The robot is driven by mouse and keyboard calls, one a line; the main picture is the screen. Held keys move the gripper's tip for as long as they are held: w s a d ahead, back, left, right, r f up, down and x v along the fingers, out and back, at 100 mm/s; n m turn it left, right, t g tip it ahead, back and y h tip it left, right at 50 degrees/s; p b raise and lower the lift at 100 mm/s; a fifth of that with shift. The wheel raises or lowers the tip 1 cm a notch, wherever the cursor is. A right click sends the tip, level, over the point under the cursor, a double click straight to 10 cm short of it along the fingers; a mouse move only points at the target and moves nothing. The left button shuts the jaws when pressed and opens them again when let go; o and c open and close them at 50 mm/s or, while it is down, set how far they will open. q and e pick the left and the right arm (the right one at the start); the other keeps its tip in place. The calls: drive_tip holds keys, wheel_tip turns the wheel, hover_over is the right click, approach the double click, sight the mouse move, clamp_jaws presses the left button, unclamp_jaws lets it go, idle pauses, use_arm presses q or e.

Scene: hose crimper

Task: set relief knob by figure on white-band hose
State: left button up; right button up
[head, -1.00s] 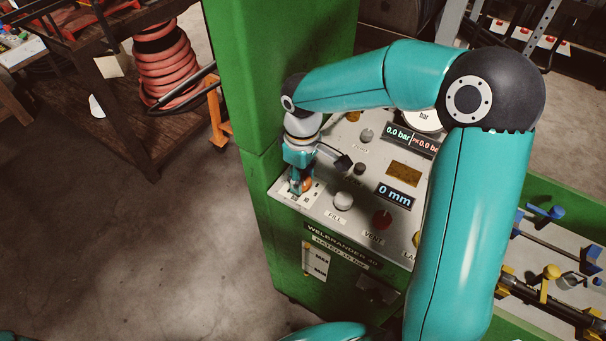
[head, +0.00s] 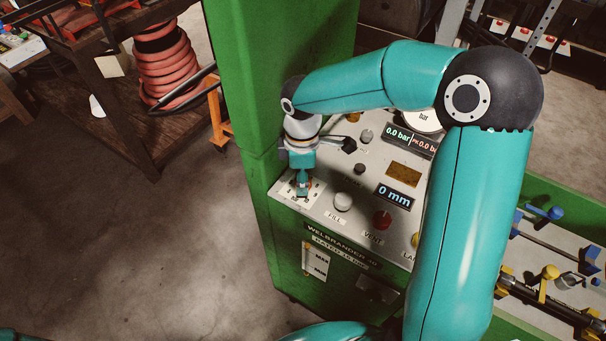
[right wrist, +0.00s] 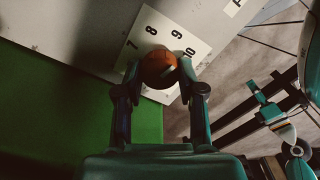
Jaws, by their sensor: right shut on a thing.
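My right gripper (head: 302,189) points down at the near left corner of the grey control panel. In the right wrist view, its two fingers (right wrist: 159,76) are shut on a round orange-brown knob (right wrist: 158,66). The knob sits on a white scale plate (right wrist: 187,46); the figures 7, 8, 9 and 10 show around it, and the others are hidden. I cannot make out a pointer mark on the knob. A teal part with a white and orange ring, likely my left wrist, shows at the right wrist view's right edge; its fingers are unclear. I cannot identify a white-band hose.
The panel carries a white FILL button (head: 343,201), a red VENT knob (head: 382,219), a 0 mm display (head: 395,196) and a pressure display (head: 411,138). A tall green cabinet (head: 235,90) stands close left of the gripper. My right arm covers part of the panel.

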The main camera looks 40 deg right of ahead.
drive_tip(key=shift+w+d+r+n, duration=0.15)
drive_tip(key=shift+d+n, duration=0.05)
drive_tip(key=shift+n, duration=0.9)
drive_tip(key=o, duration=1.1)
drive_tip(key=shift+o, duration=0.2)
drive_tip(key=shift+a, duration=0.1)
wheel_tip(320, 180, up, 12)
